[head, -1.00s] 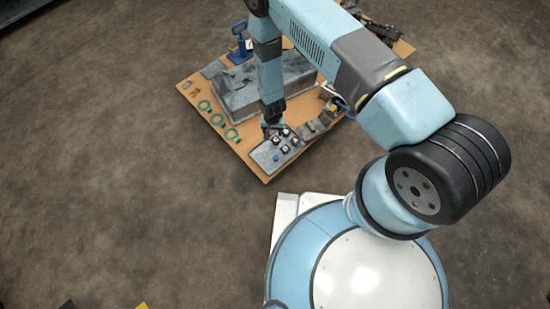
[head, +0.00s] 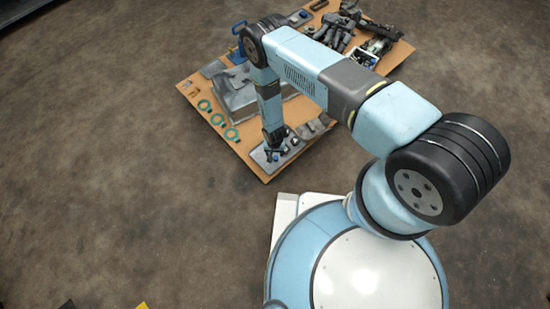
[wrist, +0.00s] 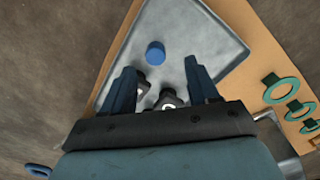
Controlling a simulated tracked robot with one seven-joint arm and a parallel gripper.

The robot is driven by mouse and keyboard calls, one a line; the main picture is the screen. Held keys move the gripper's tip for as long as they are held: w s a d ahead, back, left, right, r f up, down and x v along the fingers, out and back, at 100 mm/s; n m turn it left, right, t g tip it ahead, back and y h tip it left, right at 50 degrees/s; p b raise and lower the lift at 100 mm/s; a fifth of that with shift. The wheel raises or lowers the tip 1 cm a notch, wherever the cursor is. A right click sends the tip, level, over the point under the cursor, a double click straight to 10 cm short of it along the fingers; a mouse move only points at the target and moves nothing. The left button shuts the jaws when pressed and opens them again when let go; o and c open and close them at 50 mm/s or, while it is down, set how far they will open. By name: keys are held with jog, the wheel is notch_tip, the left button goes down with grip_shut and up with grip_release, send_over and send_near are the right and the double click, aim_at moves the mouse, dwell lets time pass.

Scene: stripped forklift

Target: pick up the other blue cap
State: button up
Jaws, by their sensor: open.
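A small round blue cap (wrist: 155,53) stands on the grey tray (wrist: 192,22) in the wrist view. My gripper (wrist: 159,68) is open, with its two dark blue fingers spread to either side and the cap just beyond the fingertips, between their lines. Nothing is held. Black fittings with pale centres (wrist: 168,101) sit on the tray between the fingers, partly hidden by them. In the head view my gripper (head: 274,152) is low over the tray (head: 259,158), and it hides much of what lies there.
Teal rings (wrist: 280,89) lie on the orange-brown board (wrist: 262,58) beside the tray. In the head view a large grey housing (head: 236,98) stands behind my gripper. Dark machine parts (head: 340,30) fill the board's far end.

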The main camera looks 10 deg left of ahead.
aim_at(276, 157)
jog(key=shift+w+d+f, duration=0.15)
jog(key=shift+d+f, duration=0.05)
jog(key=shift+f, duration=1.2)
jog(key=shift+w+d+f, duration=0.1)
jog(key=shift+d+f, duration=0.05)
jog(key=shift+f, duration=1.25)
jog(key=c, duration=1.1)
jog(key=shift+r, duration=0.1)
